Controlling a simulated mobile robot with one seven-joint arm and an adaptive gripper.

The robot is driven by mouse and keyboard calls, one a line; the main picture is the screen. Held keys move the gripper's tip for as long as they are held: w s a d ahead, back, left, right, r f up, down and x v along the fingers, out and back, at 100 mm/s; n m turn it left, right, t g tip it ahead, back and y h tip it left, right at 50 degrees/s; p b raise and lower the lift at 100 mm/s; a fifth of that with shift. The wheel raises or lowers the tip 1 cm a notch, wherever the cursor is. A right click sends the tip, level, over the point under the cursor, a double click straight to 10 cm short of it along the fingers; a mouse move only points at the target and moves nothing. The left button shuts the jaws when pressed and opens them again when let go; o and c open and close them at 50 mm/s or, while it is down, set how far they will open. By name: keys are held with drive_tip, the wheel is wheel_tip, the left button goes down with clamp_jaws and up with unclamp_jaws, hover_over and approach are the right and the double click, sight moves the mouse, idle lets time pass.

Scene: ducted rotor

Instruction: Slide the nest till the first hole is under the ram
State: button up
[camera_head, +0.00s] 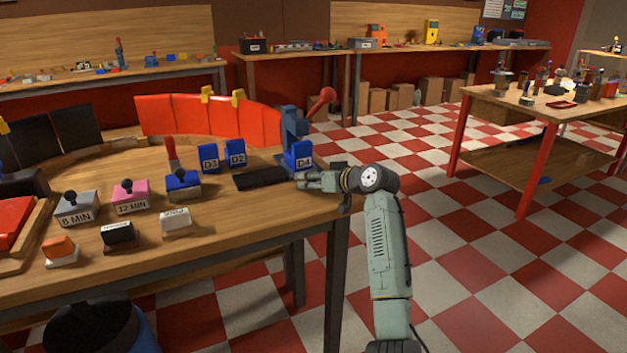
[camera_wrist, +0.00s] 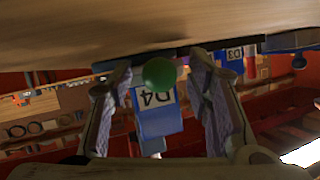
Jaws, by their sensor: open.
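A blue press (camera_head: 292,124) with a red ball-ended lever (camera_head: 322,101) stands at the table's right end. A flat black plate (camera_head: 260,179) lies in front of it; I cannot tell for sure whether it is the nest. No hole or ram tip can be made out. My gripper (camera_head: 303,181) is at the table's right edge, beside the plate and in front of the blue D4 block (camera_head: 301,156). In the wrist view, my gripper (camera_wrist: 160,85) is open, with a green knob (camera_wrist: 159,73) between its fingers and the D4 block (camera_wrist: 158,118) behind. Contact with the knob is not clear.
Blue blocks D3 (camera_head: 208,159) and D2 (camera_head: 235,154) stand left of the press. The floor right of the table is clear.

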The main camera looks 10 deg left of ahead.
drive_tip(key=v, duration=1.2)
